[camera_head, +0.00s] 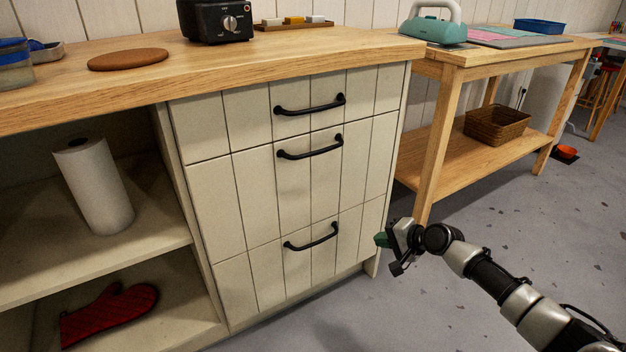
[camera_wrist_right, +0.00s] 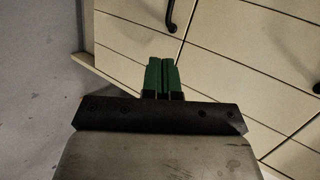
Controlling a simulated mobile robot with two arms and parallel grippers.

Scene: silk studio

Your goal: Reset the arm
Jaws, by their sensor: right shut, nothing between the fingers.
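My right arm comes in from the lower right in the head view. Its gripper (camera_head: 380,240) is in front of the lower right edge of the drawer cabinet (camera_head: 235,200). In the right wrist view the green fingers (camera_wrist_right: 160,74) are together, with nothing between them. They point toward the cabinet front; I cannot tell the exact gap, but no contact shows. My left gripper is not in view.
The cabinet has black handles (camera_head: 312,238) on its closed drawers. Open shelves at left hold a paper roll (camera_head: 95,185) and a red mitt (camera_head: 108,314). A wooden table (camera_head: 455,165) with a basket (camera_head: 498,124) stands at right. Grey floor (camera_head: 480,225) is clear before it.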

